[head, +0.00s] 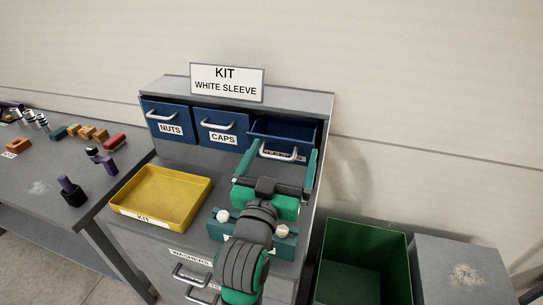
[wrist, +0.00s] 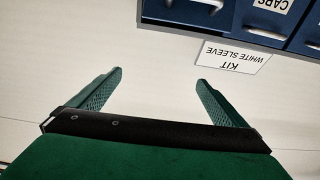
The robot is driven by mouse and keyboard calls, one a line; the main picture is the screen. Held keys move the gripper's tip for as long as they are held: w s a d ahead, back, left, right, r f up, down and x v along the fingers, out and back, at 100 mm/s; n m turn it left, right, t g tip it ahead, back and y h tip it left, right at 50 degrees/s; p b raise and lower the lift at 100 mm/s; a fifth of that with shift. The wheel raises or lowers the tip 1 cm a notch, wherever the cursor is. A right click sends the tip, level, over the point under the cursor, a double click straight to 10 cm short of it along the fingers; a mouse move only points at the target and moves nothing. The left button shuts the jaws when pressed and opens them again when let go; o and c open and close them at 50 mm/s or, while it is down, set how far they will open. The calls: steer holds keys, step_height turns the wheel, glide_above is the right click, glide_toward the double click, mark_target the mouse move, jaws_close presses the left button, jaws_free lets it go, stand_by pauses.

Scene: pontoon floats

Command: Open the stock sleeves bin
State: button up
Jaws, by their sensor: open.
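A row of blue bins sits in the grey cabinet in the head view. The right-hand bin (head: 284,130) stands pulled out, with its dark inside showing from above. Its pale handle (head: 278,154) is at its front, and its label is too covered to read; I cannot confirm that it says sleeves. My gripper (head: 284,148) is open in front of this bin, with its green fingers apart on either side of the handle. In the wrist view my gripper (wrist: 159,76) is open, with nothing between the fingers.
The nuts bin (head: 167,122) and caps bin (head: 222,128) are shut. A kit sign (head: 227,82) reading white sleeve stands on top. A yellow tray (head: 160,196) lies left of my arm. A green container (head: 366,255) stands right; a side table (head: 70,180) holds small parts.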

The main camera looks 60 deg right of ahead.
steer(key=shift+c, duration=0.6)
steer(key=shift+w+f, duration=0.15)
steer(key=shift+f, duration=0.1)
steer(key=c, duration=0.5)
steer(key=w+f+y, duration=0.1)
steer(key=f, duration=0.1)
steer(key=w+d+f+y, duration=0.1)
steer(key=f, duration=0.1)
steer(key=w+f+y, duration=0.1)
steer(key=w+f, duration=0.1)
steer(key=f, duration=0.1)
steer(key=shift+d+y, duration=0.3)
jaws_close()
glide_toward(285, 139)
steer(key=w+d+f, duration=0.2)
steer(key=d+f, duration=0.2)
steer(key=d, duration=0.1)
steer(key=shift+f, duration=0.2)
steer(key=shift+w+f, duration=0.1)
steer(key=shift+w, duration=0.05)
